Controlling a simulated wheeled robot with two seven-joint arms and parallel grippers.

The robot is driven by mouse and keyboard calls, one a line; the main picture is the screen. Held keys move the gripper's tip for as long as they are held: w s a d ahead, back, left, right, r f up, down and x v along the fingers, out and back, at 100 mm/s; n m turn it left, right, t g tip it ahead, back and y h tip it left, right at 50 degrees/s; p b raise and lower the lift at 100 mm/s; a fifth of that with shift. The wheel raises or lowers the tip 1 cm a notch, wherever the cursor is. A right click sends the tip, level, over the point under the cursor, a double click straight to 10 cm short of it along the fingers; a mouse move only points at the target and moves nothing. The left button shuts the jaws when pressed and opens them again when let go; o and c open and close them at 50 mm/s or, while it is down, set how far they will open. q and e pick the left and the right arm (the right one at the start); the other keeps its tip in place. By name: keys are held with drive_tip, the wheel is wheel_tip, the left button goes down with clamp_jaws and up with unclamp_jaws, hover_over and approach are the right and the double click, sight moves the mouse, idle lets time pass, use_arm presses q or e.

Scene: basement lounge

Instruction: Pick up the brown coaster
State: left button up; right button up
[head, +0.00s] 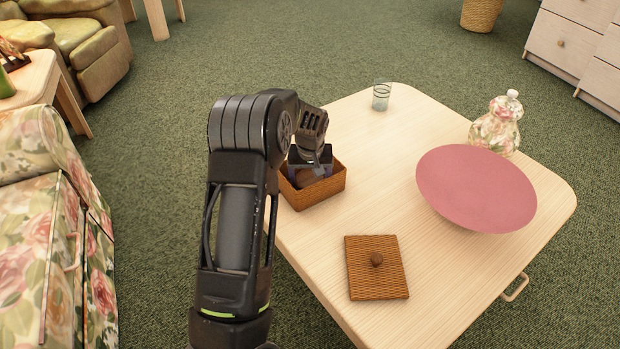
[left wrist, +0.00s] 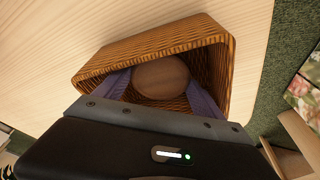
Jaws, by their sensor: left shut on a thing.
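The brown coaster (left wrist: 162,77) is a round wooden disc inside a woven basket (left wrist: 222,62) in the left wrist view. In the head view the basket (head: 328,186) stands at the left edge of the light wood table, and the coaster is mostly hidden by my gripper. My left gripper (head: 311,174) reaches down into the basket from above. Its two purple-grey fingers sit on either side of the coaster in the left wrist view (left wrist: 161,92), shut on it. My right gripper is not in view.
The table's middle is clear. A flowered armchair (head: 40,230) stands to the left.

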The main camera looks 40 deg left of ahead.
sight(311, 180)
use_arm(q)
wheel_tip(311, 180, up, 10)
drive_tip(key=p, duration=0.3)
idle(0.7)
